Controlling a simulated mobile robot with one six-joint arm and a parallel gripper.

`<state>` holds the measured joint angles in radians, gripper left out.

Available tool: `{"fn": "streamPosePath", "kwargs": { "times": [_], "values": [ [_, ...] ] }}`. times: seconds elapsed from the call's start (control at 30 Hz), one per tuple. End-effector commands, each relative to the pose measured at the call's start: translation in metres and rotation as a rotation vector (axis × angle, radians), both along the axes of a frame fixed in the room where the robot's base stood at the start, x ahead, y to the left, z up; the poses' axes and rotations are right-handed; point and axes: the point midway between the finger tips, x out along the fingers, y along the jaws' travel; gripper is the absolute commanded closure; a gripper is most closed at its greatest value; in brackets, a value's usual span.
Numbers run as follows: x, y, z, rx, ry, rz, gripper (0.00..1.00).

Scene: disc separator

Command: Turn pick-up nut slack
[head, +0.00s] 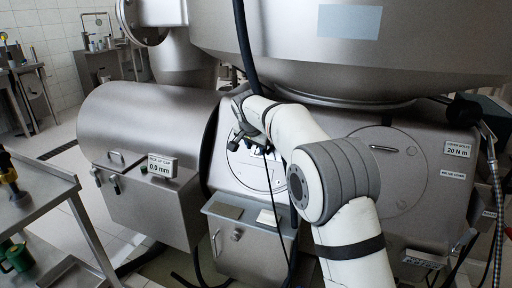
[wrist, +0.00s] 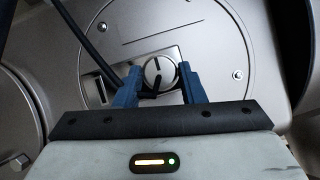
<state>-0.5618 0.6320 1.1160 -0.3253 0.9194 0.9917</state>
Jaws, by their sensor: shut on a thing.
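In the wrist view the pick-up nut (wrist: 158,68) is a round, silvery knob with a dark line on its face. It sits in a rectangular opening of a round cover plate (wrist: 205,28) on the machine. The two blue fingers of my gripper (wrist: 159,75) are closed on the nut, one on each side. In the head view my gripper (head: 243,134) is at the machine's front face, and the arm and wrist hide the nut. A display (head: 160,167) reading "PICK-UP GAP 0.0 mm" stands on the steel housing to the left.
A black cable (head: 247,50) hangs by my wrist and also passes left of the fingers in the wrist view (wrist: 83,38). A shelf (head: 232,212) juts out below the gripper. A steel table (head: 50,198) stands at left.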

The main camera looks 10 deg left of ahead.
Motion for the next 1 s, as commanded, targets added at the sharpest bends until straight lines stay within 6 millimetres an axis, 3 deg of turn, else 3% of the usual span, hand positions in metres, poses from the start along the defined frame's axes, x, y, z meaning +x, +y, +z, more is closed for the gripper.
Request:
{"fn": "streamPosePath", "kwargs": {
  "times": [0.27,0.53,1.0],
  "values": [
    [-0.001,0.000,-0.002,-0.002,0.004,0.000,0.43],
    [-0.001,0.000,0.001,-0.001,0.001,0.000,0.43],
    [-0.037,-0.002,0.059,0.000,0.002,0.000,0.43]
  ]
}}
